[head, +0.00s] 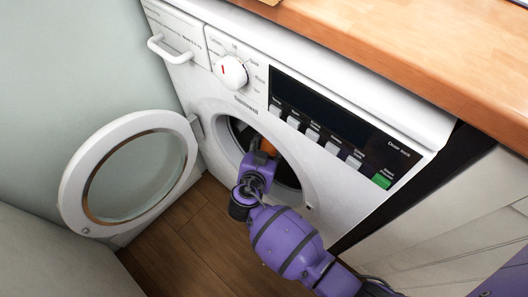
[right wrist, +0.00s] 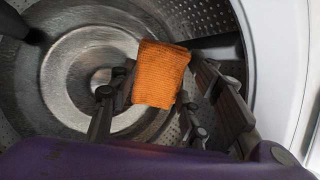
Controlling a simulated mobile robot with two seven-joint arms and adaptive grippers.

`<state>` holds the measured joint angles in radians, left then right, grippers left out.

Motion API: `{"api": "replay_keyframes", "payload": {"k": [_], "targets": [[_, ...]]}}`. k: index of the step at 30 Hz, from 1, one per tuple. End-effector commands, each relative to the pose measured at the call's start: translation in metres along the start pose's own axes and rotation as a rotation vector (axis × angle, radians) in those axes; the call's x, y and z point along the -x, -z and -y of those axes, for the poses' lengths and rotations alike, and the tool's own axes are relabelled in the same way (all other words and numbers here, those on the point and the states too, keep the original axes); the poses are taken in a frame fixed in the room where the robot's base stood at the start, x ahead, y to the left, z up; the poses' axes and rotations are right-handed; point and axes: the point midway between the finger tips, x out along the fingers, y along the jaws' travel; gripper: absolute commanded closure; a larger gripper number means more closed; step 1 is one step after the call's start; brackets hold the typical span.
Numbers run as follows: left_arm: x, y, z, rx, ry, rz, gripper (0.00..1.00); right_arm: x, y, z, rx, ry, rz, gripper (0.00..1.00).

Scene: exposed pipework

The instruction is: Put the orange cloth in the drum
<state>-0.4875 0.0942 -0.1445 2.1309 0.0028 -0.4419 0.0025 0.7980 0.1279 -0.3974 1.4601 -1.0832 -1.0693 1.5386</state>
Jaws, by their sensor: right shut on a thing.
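The orange cloth (right wrist: 160,74) is held between the fingers of my right gripper (right wrist: 158,88). In the right wrist view it is in front of the drum's metal back wall. In the head view a small bit of the cloth (head: 268,147) shows past my right gripper (head: 262,156), which is at the washing machine's round opening. The drum (right wrist: 75,60) is bare metal with perforated sides, and it surrounds the cloth in the right wrist view. In the head view my gripper and arm hide much of the opening. My left gripper is not in view.
The washing machine (head: 225,105) has its round door (head: 85,160) swung open to the left. A wooden worktop (head: 400,50) lies above it. A wall stands on the left, and brown floor (head: 165,255) shows below. White cabinet fronts (head: 440,230) stand on the right.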

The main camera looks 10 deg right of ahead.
Motion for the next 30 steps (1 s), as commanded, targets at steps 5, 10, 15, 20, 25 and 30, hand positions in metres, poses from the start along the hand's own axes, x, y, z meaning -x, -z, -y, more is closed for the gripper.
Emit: {"api": "replay_keyframes", "payload": {"k": [5, 10, 15, 20, 25, 30], "targets": [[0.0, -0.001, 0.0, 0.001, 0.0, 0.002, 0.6, -0.001, 0.001, 0.0, 0.0, 0.001, -0.001, 0.77], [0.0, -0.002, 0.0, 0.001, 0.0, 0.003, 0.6, -0.001, 0.001, 0.0, 0.0, 0.0, -0.001, 0.48], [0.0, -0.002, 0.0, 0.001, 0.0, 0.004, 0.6, -0.001, 0.001, 0.0, 0.0, 0.0, -0.001, 0.34], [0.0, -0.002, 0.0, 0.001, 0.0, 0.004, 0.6, -0.001, 0.001, 0.0, 0.0, 0.0, -0.001, 0.34], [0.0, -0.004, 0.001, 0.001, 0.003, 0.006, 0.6, 0.006, 0.0, 0.0, -0.001, 0.001, 0.001, 0.34], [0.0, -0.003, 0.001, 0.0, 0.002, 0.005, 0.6, 0.032, -0.001, 0.0, -0.002, 0.001, 0.003, 0.34]]}}
